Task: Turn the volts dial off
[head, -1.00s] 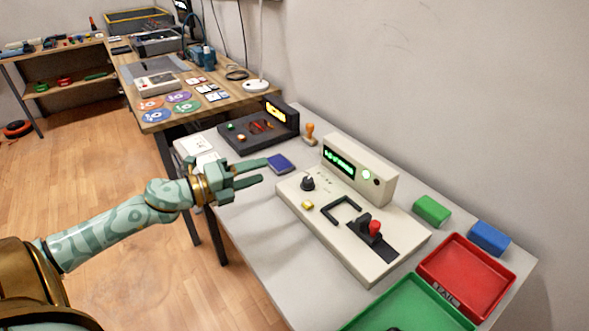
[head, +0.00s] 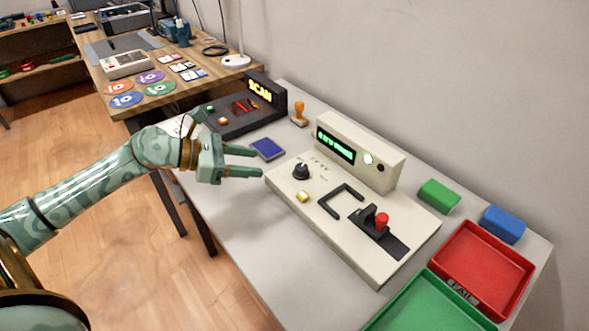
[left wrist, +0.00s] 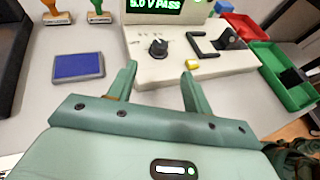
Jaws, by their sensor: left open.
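The volts dial is a black knob (head: 301,171) on the left part of the cream tester (head: 345,240). It also shows in the left wrist view (left wrist: 158,48), beyond and between my fingertips. The tester's green display (head: 334,149) is lit and reads "5.0 V PASS" in the left wrist view (left wrist: 155,5). My left gripper (head: 259,162) is open and empty, a short way left of the dial, with its fingers pointing toward it and apart from it. My right gripper is not in view.
A yellow button (head: 303,196), a black bracket (head: 341,200) and a red-topped lever (head: 382,220) share the tester's top. A blue pad (head: 267,148) lies behind my fingers. Red (head: 480,265) and green (head: 425,305) trays stand at the right.

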